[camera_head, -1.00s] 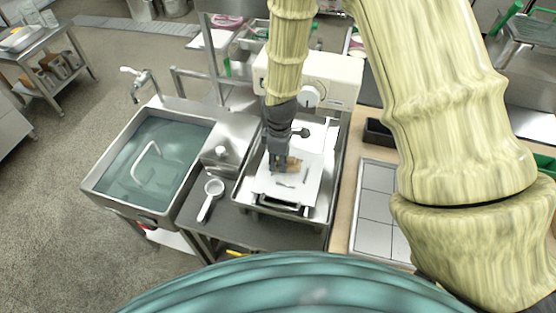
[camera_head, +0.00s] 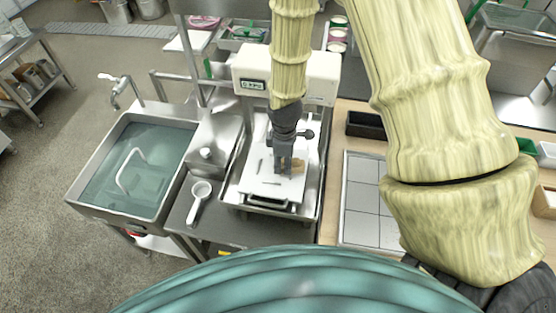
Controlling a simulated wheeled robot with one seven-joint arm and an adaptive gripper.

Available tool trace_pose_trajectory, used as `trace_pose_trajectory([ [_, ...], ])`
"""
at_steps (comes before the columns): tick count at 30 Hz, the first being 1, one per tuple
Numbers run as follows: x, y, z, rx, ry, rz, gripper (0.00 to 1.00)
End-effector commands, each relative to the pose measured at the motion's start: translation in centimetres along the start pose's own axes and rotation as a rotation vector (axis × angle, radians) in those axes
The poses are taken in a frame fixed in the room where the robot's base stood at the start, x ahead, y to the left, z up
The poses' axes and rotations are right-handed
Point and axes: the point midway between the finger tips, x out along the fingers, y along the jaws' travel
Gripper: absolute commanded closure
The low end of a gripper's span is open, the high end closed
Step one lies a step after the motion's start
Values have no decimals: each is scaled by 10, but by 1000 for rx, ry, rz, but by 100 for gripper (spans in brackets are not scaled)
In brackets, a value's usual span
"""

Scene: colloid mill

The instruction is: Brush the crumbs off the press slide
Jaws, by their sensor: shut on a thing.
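The press slide (camera_head: 255,187) is a flat white plate under the white press, inside a metal tray. A few small dark crumbs (camera_head: 270,183) lie on its front part, left of and in front of my gripper. My gripper (camera_head: 284,168) points down over the slide and is shut on a small tan-brown thing, probably the brush (camera_head: 298,166). The fingers hide much of it, and I cannot tell whether it touches the slide.
The white press body (camera_head: 253,70) stands behind the slide. A sink of water (camera_head: 135,165) is at left, with a white scoop (camera_head: 198,200) on the counter beside it. A tiled tray (camera_head: 362,210) and a black bin (camera_head: 366,125) are at right.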

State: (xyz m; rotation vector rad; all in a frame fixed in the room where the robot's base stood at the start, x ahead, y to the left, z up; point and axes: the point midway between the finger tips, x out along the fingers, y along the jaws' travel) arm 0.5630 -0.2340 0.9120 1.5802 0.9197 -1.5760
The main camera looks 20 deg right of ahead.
Motion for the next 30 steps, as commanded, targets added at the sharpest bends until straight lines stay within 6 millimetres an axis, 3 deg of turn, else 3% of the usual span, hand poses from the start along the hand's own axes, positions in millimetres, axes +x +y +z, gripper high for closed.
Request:
trace_pose_trajectory([
  [6,2,-2,14,2,-2,-2,100],
  [17,2,-3,16,1,-5,-5,100],
  [30,-30,-2,15,0,-3,-3,100],
])
